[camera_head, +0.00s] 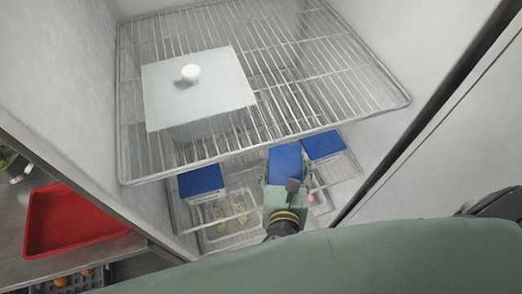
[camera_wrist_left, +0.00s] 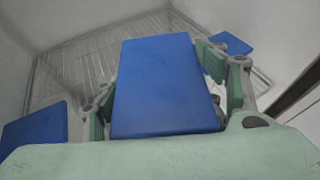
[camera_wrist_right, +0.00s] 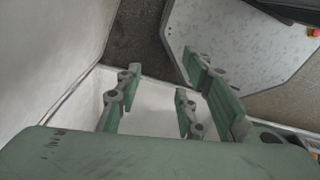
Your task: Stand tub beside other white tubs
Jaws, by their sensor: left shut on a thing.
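My left gripper (camera_head: 285,182) is shut on a tub with a blue lid (camera_head: 285,162), inside the cabinet just below the upper wire shelf. In the left wrist view the held tub's blue lid (camera_wrist_left: 163,85) lies between the fingers; its body is hidden beneath. Another blue-lidded tub (camera_head: 201,181) stands to its left on the lower rack, and a third (camera_head: 322,145) stands to its right. They also show in the left wrist view at the left (camera_wrist_left: 35,130) and upper right (camera_wrist_left: 231,44). My right gripper (camera_wrist_right: 155,105) is open and empty in the right wrist view.
A clear tray of yellowish food (camera_head: 232,211) lies low between the tubs. A red tray (camera_head: 70,219) sits on the counter outside, left.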

